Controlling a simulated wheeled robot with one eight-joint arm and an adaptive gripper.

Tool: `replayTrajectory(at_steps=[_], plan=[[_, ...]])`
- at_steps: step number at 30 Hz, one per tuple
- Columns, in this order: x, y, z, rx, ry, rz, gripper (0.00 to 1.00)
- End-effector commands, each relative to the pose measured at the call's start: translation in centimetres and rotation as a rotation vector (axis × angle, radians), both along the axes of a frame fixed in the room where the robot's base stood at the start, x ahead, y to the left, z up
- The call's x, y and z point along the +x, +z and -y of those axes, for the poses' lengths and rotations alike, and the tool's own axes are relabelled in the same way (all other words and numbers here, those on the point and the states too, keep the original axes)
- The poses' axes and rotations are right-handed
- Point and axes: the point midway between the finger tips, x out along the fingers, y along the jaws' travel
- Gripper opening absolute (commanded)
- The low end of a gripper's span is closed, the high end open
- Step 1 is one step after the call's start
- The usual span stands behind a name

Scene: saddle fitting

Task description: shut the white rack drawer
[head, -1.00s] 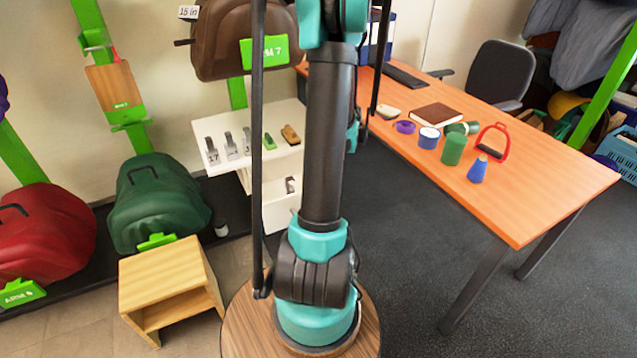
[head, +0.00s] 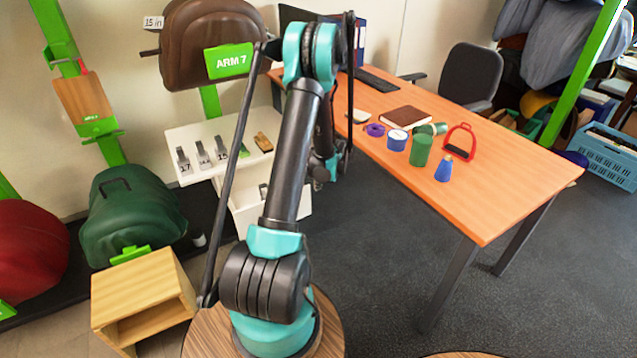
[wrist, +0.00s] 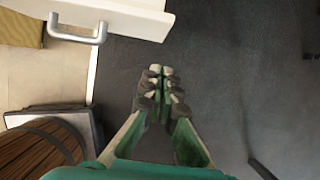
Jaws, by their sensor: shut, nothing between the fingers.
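The white rack (head: 184,137) stands left of the desk in the head view. Its drawer (head: 246,216) is low under the shelf, partly hidden behind my arm. My gripper (wrist: 158,76) is shut and empty over dark floor, below and right of the handle in the picture, apart from the drawer. In the head view the end of my arm is right of the drawer; the fingertips are not clear.
The orange desk (head: 500,200) stands close on the right. A wooden stool (head: 140,285) and a green saddle cover (head: 130,215) are at the left. Dark floor (head: 380,260) is free between my base and the desk.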

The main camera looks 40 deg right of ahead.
Motion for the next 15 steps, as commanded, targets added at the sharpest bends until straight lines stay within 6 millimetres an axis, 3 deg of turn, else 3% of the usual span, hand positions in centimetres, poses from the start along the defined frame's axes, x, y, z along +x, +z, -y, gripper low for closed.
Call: replayTrajectory(at_steps=[9,15], plan=[[1.9,-4.9,0.4,-0.001,0.003,0.0,0.0],[4.6,-4.7,1.0,-0.001,0.004,0.0,0.0]])
